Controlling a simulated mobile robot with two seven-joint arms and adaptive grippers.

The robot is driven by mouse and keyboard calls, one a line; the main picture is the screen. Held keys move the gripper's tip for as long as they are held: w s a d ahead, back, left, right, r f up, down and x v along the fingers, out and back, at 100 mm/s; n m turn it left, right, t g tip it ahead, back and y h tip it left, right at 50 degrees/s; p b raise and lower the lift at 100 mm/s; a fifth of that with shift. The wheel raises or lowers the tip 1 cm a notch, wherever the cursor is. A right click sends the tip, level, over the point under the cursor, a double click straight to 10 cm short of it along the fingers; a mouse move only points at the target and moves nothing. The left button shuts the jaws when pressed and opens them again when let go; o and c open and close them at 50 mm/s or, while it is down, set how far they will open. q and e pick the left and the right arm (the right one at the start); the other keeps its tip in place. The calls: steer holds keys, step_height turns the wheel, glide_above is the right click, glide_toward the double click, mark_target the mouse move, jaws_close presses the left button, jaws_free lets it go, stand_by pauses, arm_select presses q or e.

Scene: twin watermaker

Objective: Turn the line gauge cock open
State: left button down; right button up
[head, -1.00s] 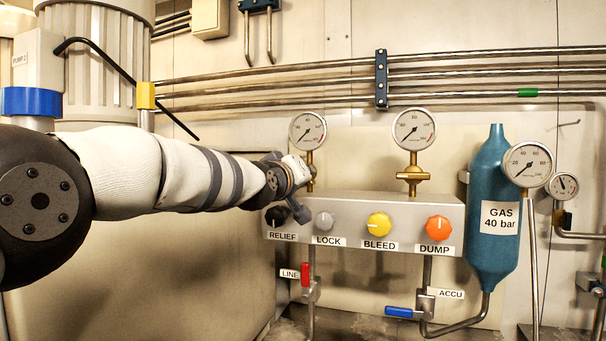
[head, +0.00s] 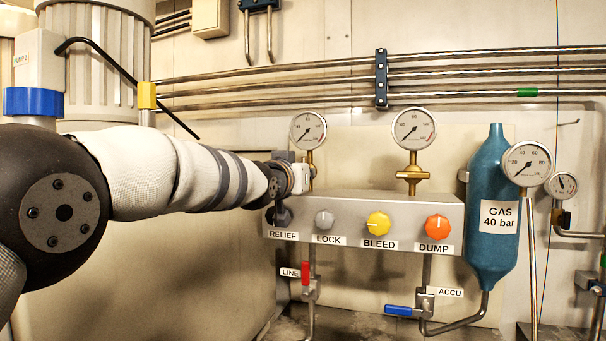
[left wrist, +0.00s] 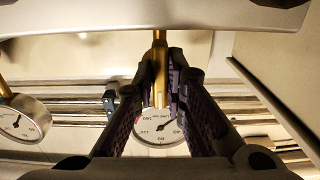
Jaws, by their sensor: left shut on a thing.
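The line gauge (head: 308,130) is the left round dial above the grey valve panel, on a brass stem (head: 310,157). Its cock is mostly hidden behind my left gripper (head: 302,178) in the head view. In the left wrist view, the scene is upside down: my left gripper (left wrist: 168,88) is shut on the brass cock (left wrist: 158,88), its dark fingers on either side of it. The brass stem (left wrist: 159,45) runs from the panel edge, and the line gauge (left wrist: 162,132) shows behind the fingers. My right gripper is in neither view.
The panel (head: 350,207) carries several knobs, including yellow BLEED (head: 379,224) and orange DUMP (head: 437,228). A second gauge (head: 414,127) with a crosswise brass cock (head: 412,175) stands to the right. A blue gas bottle (head: 490,215) is further right. Pipes (head: 450,70) run behind.

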arm_select(q)
steer(key=shift+r, duration=0.15)
steer(key=c, duration=1.6)
jaws_free()
steer(key=shift+c, duration=0.2)
steer(key=v, duration=1.2)
